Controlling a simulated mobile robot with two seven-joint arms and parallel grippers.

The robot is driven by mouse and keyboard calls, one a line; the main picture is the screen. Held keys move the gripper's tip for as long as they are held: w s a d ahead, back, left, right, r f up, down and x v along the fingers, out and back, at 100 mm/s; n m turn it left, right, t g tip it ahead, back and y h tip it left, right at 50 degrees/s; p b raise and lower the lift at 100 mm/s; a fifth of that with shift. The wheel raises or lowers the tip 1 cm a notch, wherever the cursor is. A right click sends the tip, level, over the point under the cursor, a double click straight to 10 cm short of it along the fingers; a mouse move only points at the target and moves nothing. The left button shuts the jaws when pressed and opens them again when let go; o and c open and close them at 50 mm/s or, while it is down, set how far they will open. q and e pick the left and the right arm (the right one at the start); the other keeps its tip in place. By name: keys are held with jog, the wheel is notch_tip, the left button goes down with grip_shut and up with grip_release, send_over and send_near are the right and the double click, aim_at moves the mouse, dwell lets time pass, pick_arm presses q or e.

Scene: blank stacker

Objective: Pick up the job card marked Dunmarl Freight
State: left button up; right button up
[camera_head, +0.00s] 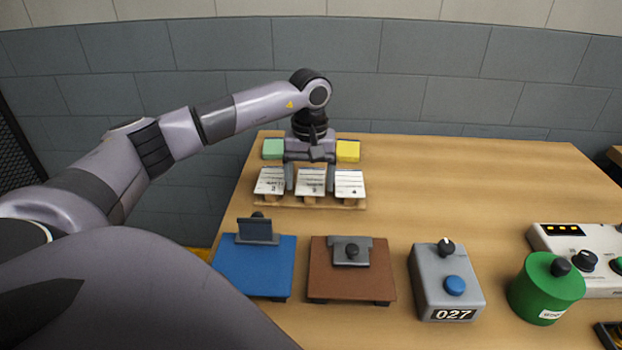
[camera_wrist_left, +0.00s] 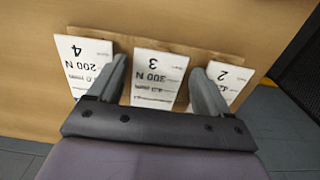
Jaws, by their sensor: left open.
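Three white job cards lean side by side on a wooden rack (camera_head: 340,206) at the back left of the table. In the head view they are the left card (camera_head: 270,181), the middle card (camera_head: 311,176) and the right card (camera_head: 350,183). My left gripper (camera_head: 310,184) is open over the middle card, one finger at each side. In the left wrist view, upside down, the middle card (camera_wrist_left: 157,76) reads 3 and 300 N, the left one (camera_wrist_left: 86,64) 4 and 200 N, and the right one (camera_wrist_left: 230,78) 2. The name Dunmarl Freight is not legible on any card.
A green block (camera_head: 273,149) and a yellow block (camera_head: 348,151) stand behind the rack. In front are a blue plate fixture (camera_head: 255,275), a brown one (camera_head: 350,280), a grey box marked 027 (camera_head: 445,285), a green canister (camera_head: 545,290) and a white control panel (camera_head: 600,270). The back right is clear.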

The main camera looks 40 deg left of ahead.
pick_arm(q)
jog(key=shift+f, duration=0.35)
dwell(0.5)
jog(key=c, duration=0.8)
